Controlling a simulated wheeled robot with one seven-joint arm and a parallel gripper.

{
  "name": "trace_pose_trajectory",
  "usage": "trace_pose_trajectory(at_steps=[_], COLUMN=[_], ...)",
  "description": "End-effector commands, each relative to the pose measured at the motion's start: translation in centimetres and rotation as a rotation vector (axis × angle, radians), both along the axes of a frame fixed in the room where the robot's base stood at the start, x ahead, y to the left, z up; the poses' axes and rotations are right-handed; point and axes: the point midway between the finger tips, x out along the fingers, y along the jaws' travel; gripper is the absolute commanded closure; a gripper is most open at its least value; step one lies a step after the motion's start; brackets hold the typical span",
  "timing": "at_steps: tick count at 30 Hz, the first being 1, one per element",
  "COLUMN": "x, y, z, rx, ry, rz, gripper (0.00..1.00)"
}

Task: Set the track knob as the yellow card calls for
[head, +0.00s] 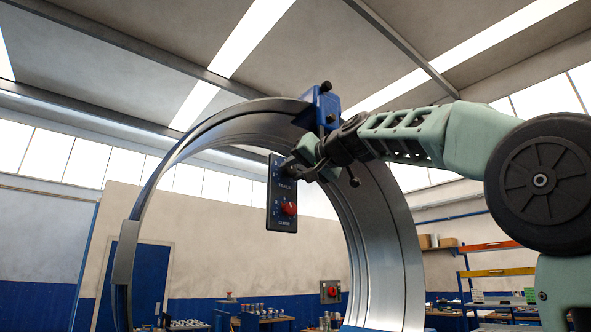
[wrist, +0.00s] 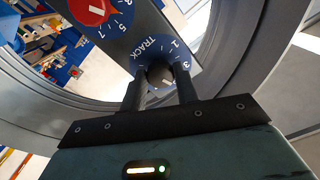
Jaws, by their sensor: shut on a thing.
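The dark control panel (head: 272,222) hangs at the duct ring, with a TRACK label above a red knob (head: 290,208). The red knob also shows at the top left of the wrist view (wrist: 92,10), beside the numbers 3, 5 and 7. My gripper (head: 290,168) is at the panel's upper part. In the wrist view my gripper (wrist: 159,82) has its two fingers on either side of the dark track knob (wrist: 158,73) and is shut on it. The knob's blue dial shows TRACK, 1 and 3; the rest is partly hidden by the fingers. I see no yellow card.
The large metal duct ring (head: 399,250) curves around the panel, close to my gripper. A blue bracket (head: 322,105) sits on its top. Behind are a red-buttoned box (head: 330,291), workbenches and shelves (head: 497,271).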

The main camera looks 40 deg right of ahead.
Motion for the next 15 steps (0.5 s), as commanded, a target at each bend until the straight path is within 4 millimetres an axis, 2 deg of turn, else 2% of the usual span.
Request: trace_pose_trajectory(at_steps=[15], x=[-0.02], y=[0.03], z=[0.14], rx=[0.465], ry=[0.017], rz=[-0.001], gripper=[0.92])
